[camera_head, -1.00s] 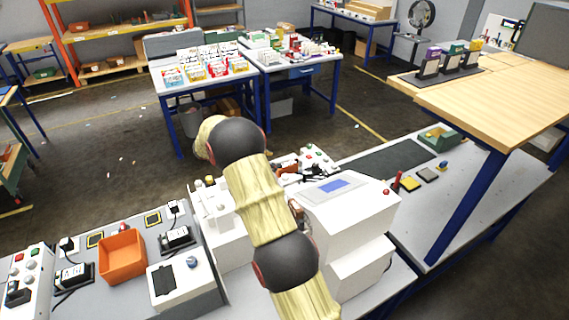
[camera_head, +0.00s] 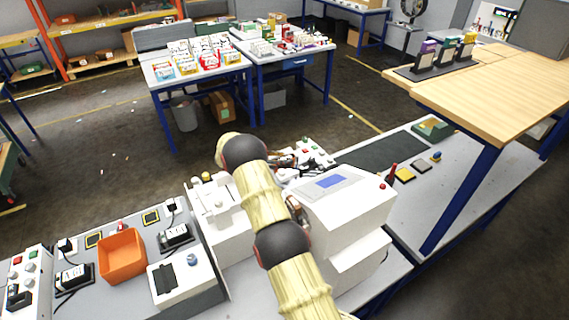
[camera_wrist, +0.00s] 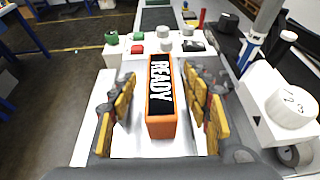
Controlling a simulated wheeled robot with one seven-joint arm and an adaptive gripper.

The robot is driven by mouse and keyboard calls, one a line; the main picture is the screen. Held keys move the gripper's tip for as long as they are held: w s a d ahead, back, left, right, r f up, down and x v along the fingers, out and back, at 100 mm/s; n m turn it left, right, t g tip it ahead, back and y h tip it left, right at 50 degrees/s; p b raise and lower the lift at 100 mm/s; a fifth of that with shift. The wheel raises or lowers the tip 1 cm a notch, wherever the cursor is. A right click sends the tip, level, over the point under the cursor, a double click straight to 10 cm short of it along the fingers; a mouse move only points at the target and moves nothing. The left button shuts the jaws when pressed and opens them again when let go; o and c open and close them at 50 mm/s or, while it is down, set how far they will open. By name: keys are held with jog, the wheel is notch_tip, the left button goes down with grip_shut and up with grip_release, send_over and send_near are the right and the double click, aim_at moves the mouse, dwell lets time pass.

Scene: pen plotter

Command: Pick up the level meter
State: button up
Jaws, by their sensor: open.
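An orange block with a black face reading READY (camera_wrist: 161,95), which looks like the level meter, stands on a white surface in the middle of the wrist view. My gripper (camera_wrist: 160,88) is open. Its yellow-padded fingers lie on either side of the block, with a visible gap on each side, so it is not gripped. In the head view my gripper (camera_head: 285,159) shows only partly beyond my arm. I cannot make out the orange block there.
A white machine with a blue screen (camera_head: 331,182) stands right of my arm. A white unit (camera_head: 222,213) stands to its left, with an orange bin (camera_head: 122,255) further left. In the wrist view, several knobs and buttons (camera_wrist: 164,45) sit just beyond the block.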

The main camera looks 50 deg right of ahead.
jog(key=shift+s+d+f, duration=0.2)
jog(key=shift+s+d, duration=0.05)
jog(key=shift+d, duration=0.4)
jog(key=c, duration=1.2)
grip_shut()
